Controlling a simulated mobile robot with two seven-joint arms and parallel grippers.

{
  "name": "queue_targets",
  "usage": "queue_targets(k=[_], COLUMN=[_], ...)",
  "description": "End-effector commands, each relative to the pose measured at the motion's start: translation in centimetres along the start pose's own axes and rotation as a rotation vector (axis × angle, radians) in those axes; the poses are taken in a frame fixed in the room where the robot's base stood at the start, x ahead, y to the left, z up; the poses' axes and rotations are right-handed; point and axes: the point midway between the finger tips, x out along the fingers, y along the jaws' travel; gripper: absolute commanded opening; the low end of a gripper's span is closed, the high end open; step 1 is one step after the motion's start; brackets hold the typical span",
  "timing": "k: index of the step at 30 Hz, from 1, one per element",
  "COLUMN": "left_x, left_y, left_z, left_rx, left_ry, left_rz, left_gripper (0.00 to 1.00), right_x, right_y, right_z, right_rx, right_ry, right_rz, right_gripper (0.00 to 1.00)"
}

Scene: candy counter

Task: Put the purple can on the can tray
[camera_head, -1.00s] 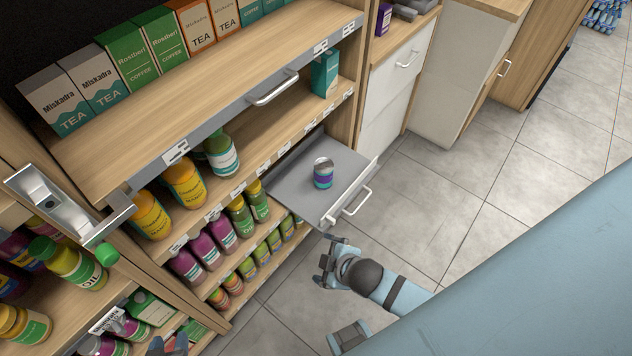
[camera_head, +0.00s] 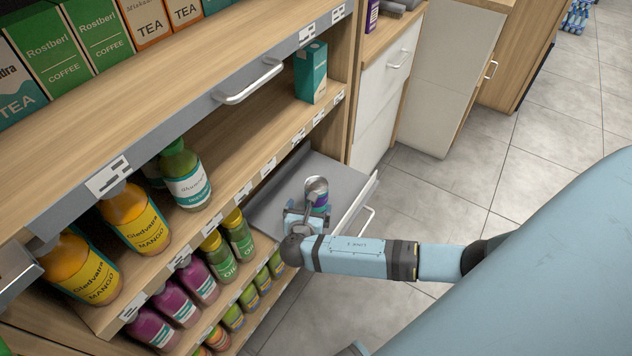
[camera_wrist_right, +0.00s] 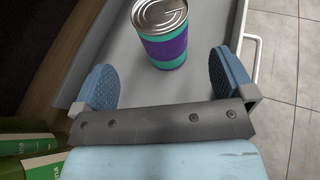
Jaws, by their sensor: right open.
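The purple can (camera_head: 320,201) stands upright on a grey pull-out tray (camera_head: 339,180) at the bottom of the shelf unit. It has a silver lid and purple and teal bands. My right gripper (camera_head: 303,216) is low over the tray on the near side of the can and partly hides it. In the right wrist view the can (camera_wrist_right: 164,47) stands just beyond the open blue fingertips (camera_wrist_right: 164,72), roughly centred between them, with gaps to both sides. I cannot tell from the pictures which tray is the can tray. My left gripper is not in view.
Shelves left of the tray hold orange bottles (camera_head: 139,221), purple bottles (camera_head: 199,280) and green-labelled bottles (camera_head: 238,236). A teal carton (camera_head: 311,72) stands on the shelf above. The tray's white handle (camera_head: 359,228) faces the open floor at right.

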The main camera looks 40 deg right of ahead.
Motion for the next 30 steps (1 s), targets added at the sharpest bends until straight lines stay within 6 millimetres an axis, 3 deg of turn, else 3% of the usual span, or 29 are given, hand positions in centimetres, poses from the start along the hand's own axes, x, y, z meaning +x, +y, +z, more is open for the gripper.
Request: queue_targets(k=[4,14,22,30], left_x=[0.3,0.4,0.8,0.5], left_y=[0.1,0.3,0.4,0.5], left_z=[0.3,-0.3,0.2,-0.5], left_rx=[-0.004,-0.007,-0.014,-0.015], left_ry=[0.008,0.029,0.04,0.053], left_rz=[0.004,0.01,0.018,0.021], left_gripper=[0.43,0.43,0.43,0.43], right_x=[2.9,5.2,9.1,9.6], right_y=[0.0,-0.1,-0.3,-0.3], right_z=[-0.2,-0.2,-0.4,-0.3], right_rx=[0.001,0.003,0.004,0.004], right_ry=[0.0,0.001,0.001,0.004], right_rz=[-0.001,-0.001,-0.001,0.001], right_gripper=[1.0,1.0,1.0,1.0])
